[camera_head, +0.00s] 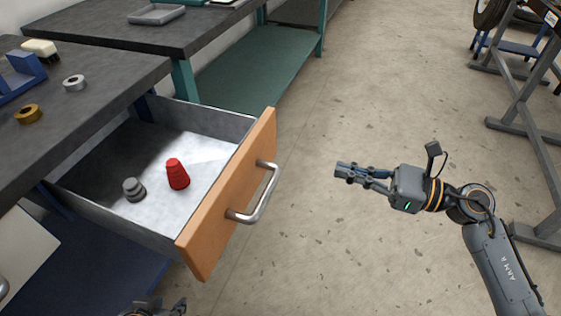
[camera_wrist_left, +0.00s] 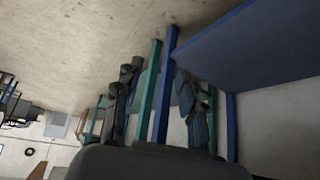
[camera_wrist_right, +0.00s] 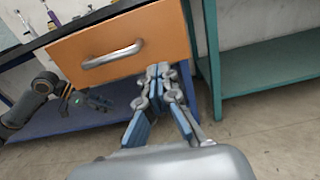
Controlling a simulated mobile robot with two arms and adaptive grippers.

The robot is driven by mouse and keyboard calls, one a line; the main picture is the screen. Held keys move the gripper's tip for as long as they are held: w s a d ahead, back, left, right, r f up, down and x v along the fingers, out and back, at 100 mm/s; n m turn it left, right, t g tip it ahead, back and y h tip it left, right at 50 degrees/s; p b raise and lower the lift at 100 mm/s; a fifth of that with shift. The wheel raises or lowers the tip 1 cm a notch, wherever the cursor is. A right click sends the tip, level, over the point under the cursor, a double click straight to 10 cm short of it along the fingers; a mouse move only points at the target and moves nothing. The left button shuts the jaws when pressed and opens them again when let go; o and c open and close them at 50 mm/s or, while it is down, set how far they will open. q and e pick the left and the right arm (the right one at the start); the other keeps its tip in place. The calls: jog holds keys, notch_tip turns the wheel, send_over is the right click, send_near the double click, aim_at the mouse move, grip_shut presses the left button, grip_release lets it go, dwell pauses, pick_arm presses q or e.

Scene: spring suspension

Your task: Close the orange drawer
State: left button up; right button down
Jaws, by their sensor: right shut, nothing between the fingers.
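The orange drawer (camera_head: 228,200) is pulled well out from under the dark bench, with a silver bar handle (camera_head: 262,195) on its front. The drawer front (camera_wrist_right: 122,52) also shows in the right wrist view. Inside lie a red ribbed cone (camera_head: 177,174) and a small grey stepped part (camera_head: 134,189). My right gripper (camera_head: 350,171) is shut and empty, in front of the drawer and apart from the handle. My left gripper (camera_head: 155,306) is partly cut off at the bottom edge, below the drawer; its fingers are spread in the left wrist view (camera_wrist_left: 160,100).
The dark bench top (camera_head: 85,75) carries a brass ring (camera_head: 28,114), a grey ring (camera_head: 74,83) and a blue block-like fixture (camera_head: 20,75). A green-framed bench (camera_head: 255,65) stands behind. A grey metal stand (camera_head: 515,100) is at the right. The concrete floor between is clear.

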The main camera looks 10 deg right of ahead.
aim_at(266, 150)
jog(key=p+x, duration=0.1)
jog(key=x, duration=1.3)
pick_arm(q)
jog(key=s, duration=0.1)
jog(key=s+g, duration=0.1)
jog(key=s+a+f+g, duration=0.1)
jog(key=shift+s+a+y, duration=0.1)
jog(key=shift+s+y, duration=0.2)
jog(key=shift+s, duration=0.05)
pick_arm(e)
jog(key=shift+r, duration=0.1)
